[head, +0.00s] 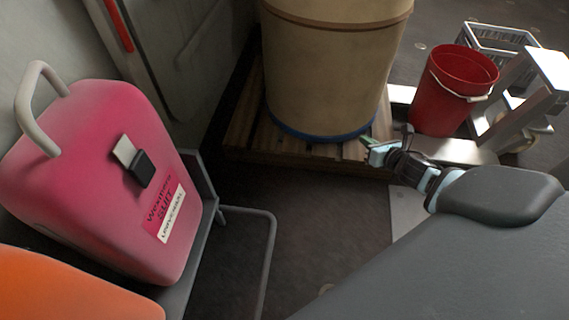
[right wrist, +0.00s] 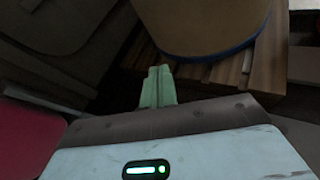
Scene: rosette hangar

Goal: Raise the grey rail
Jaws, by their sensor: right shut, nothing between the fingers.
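A thin grey tubular rail (head: 270,235) shows low in the head view, beside the pink seat back. It runs out from the seat's side, bends, and drops toward the bottom edge. My right gripper (head: 367,145) is up and to the right of this rail, apart from it, in front of the wooden pallet. In the right wrist view its pale green fingers (right wrist: 158,86) are together with nothing between them. I cannot make out the rail in the right wrist view. My left gripper is in neither view.
The pink seat back (head: 105,190) has a grey loop handle (head: 36,105) and a label. An orange seat (head: 70,290) is at lower left. A tan barrel (head: 330,70) stands on the pallet (head: 245,130). A red bucket (head: 440,105) stands at right. Dark floor is clear between rail and pallet.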

